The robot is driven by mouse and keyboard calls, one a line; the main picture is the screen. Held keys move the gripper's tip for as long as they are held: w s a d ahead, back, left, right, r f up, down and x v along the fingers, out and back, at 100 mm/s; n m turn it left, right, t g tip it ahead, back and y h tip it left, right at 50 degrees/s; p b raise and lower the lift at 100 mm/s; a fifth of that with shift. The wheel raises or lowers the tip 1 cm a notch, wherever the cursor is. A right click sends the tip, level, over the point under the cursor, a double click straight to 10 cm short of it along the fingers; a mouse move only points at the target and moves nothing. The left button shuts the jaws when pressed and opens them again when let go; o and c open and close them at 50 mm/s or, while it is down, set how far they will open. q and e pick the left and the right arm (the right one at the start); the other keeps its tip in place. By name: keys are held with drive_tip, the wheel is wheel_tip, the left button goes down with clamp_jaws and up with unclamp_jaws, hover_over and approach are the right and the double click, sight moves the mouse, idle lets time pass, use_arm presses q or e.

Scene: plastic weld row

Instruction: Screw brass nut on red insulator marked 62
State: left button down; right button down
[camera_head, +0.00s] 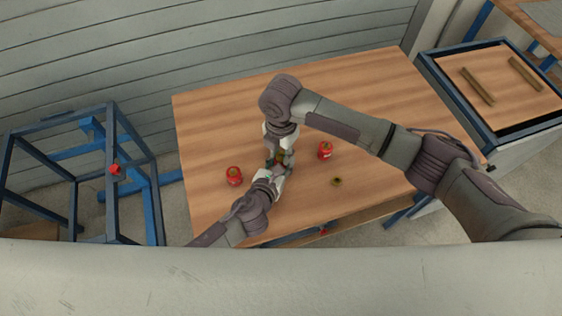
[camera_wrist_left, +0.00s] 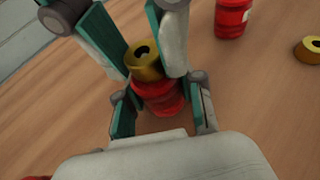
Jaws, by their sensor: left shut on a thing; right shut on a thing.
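In the left wrist view, a red insulator (camera_wrist_left: 158,98) stands between the fingers of my left gripper (camera_wrist_left: 160,108), which is shut on it. A brass nut (camera_wrist_left: 146,60) sits at its top, slightly tilted in the picture. My right gripper (camera_wrist_left: 152,52) comes from above, shut on this nut. Whether the threads engage cannot be told. In the head view, my left gripper (camera_head: 274,174) and right gripper (camera_head: 280,154) meet over the table and mostly hide both parts. No number 62 is legible.
Two other red insulators stand on the wooden table (camera_head: 370,85), one on the left (camera_head: 234,176) and one on the right (camera_head: 325,150). A loose brass nut (camera_head: 337,181) lies to the right. A blue frame (camera_head: 150,190) stands left; a side table (camera_head: 530,85) with two bars stands right.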

drive_tip(key=m, duration=1.6)
drive_tip(key=shift+a, duration=0.1)
drive_tip(key=m, duration=0.5)
drive_tip(key=shift+s+m, duration=0.1)
drive_tip(key=shift+m, duration=0.3)
drive_tip(key=m, duration=1.2)
